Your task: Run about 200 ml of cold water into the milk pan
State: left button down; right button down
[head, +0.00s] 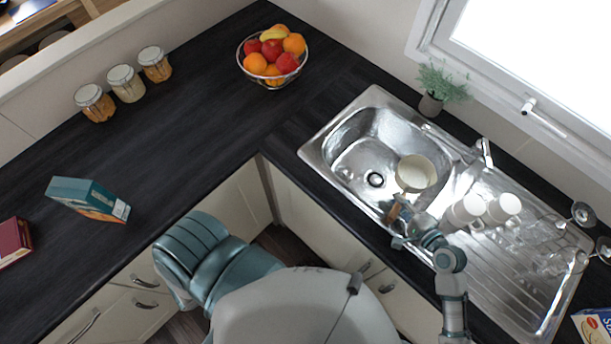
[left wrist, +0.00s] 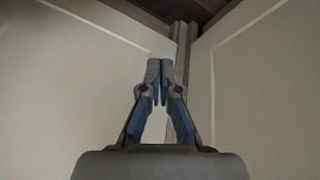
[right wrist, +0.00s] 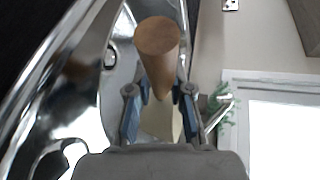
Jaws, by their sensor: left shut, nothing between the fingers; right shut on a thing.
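The milk pan (head: 416,173) is cream-coloured with a wooden handle and is held over the right side of the sink basin (head: 352,172); I cannot tell whether it touches the bottom. My right gripper (head: 405,222) is shut on its handle, which points toward me. In the right wrist view the handle (right wrist: 157,48) stands between the fingers, with part of the pan behind it. The tap (head: 485,153) stands at the sink's back edge, right of the pan. My left gripper (left wrist: 160,82) is shut and empty, before cream cupboard fronts; the head view does not show it.
White mugs (head: 465,210) and clear glasses (head: 525,240) stand on the drainer close to my right gripper. A potted plant (head: 432,100) stands behind the sink. A fruit bowl (head: 273,58), jars (head: 127,84) and a teal box (head: 88,198) are on the dark worktop (head: 190,125), which has free room.

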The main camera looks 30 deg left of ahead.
jog(key=shift+d+r, duration=0.15)
jog(key=shift+r, duration=0.3)
pick_arm(q)
jog(key=s+d+f+m+g, duration=0.3)
jog(key=s+d+m, duration=0.3)
jog(key=s, duration=0.4)
jog(key=shift+s+d+f+g, duration=0.3)
jog(key=shift+s+d+f, duration=0.1)
jog(key=shift+f, duration=0.45)
pick_arm(e)
jog(key=shift+r, duration=2.6)
